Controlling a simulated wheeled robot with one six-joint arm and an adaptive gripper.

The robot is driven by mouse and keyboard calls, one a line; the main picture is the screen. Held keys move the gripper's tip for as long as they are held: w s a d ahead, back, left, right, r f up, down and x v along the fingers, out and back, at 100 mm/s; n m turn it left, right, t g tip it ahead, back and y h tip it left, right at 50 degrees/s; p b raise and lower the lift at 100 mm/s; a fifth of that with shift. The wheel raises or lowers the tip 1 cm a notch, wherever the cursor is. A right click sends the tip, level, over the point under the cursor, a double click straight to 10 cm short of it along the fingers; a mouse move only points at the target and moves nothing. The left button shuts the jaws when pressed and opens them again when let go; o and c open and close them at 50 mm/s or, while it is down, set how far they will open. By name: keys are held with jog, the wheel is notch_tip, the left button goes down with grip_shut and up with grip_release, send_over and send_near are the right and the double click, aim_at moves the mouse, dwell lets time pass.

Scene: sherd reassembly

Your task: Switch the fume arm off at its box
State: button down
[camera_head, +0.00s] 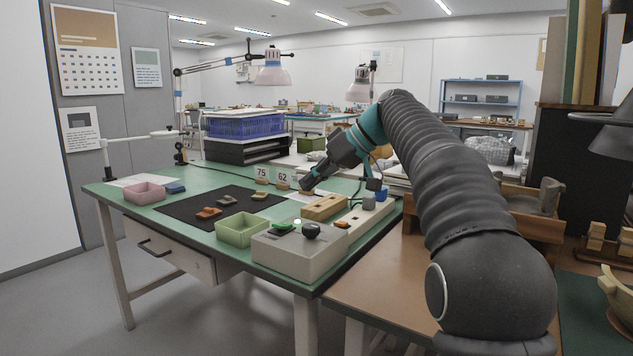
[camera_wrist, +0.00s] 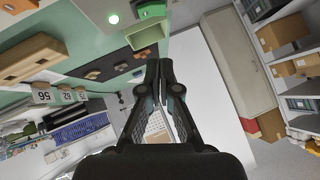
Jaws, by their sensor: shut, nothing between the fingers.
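A pale grey control box (camera_head: 300,258) sits at the front right corner of the green table. Its top carries a green switch (camera_head: 283,227), a small lit pale-green lamp (camera_head: 297,221) and a black knob (camera_head: 311,231). The lit lamp (camera_wrist: 114,19) also shows at the top of the wrist view, with a green part beside it. My gripper (camera_head: 305,187) is beyond the box, above the table near the number cards, apart from the switch. In the wrist view my gripper (camera_wrist: 159,66) has its fingers together and empty. I cannot make out the switch's position.
A light green tray (camera_head: 241,229) stands just left of the box. A wooden block (camera_head: 325,207) lies behind it, beside a white strip. Sherds lie on a black mat (camera_head: 180,211). A pink tray (camera_head: 144,193) is farther left. Lamps stand at the back.

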jog(key=b, duration=0.1)
send_over(282, 225)
jog(key=d, duration=0.2)
notch_tip(282, 225, down, 5)
jog(key=shift+r, duration=0.2)
jog(key=shift+s+a+f+b, duration=0.1)
jog(key=shift+s+f+b, duration=0.1)
jog(key=shift+f, duration=0.3)
jog(key=shift+s+a+f+b, duration=0.1)
jog(key=shift+s+f+b, duration=0.1)
jog(key=shift+f, duration=0.3)
jog(key=shift+s+f, duration=0.15)
jog(key=shift+f, duration=0.4)
